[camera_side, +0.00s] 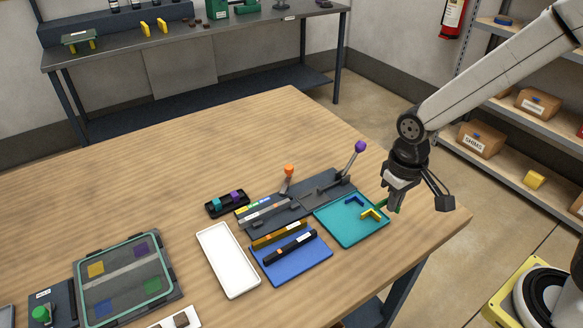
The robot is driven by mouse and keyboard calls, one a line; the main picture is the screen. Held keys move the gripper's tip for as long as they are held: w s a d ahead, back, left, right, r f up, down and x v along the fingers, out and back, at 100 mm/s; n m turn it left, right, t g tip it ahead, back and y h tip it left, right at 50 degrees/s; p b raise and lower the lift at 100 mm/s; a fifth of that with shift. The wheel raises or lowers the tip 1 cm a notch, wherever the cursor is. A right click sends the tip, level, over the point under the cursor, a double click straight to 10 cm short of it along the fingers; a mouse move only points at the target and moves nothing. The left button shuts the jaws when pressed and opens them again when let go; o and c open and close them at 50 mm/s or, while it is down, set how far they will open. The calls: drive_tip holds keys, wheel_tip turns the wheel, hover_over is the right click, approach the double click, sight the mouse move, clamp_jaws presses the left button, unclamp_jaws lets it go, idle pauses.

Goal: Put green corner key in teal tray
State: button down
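The teal tray (347,232) lies on the wooden table, right of centre. A blue corner key (354,201) and a yellow corner key (372,215) lie in it. My gripper (393,206) points down at the tray's right edge. It appears shut on the green corner key (397,210), whose green ends show on either side of the fingertips. The fingers hide the middle of the key. It seems to be held a little above the tray's right rim, but the exact height is hard to tell.
A dark fixture with a purple-knobbed lever (360,147) and an orange-knobbed lever (289,170) stands behind the tray. A blue tray (290,274) with bars and an empty white tray (228,260) lie to the left. Bare table (435,222) is at the right.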

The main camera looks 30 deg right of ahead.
drive_tip(key=shift+s, duration=0.3)
drive_tip(key=shift+w, duration=0.1)
drive_tip(key=w+f, duration=0.4)
drive_tip(key=w, duration=0.5)
hover_over(339, 214)
drive_tip(key=f, duration=0.5)
drive_tip(key=shift+s+f, duration=0.1)
drive_tip(key=shift+s, duration=0.1)
drive_tip(key=shift+f, duration=0.1)
drive_tip(key=shift+w+f, duration=0.3)
drive_tip(key=shift+f, duration=1.5)
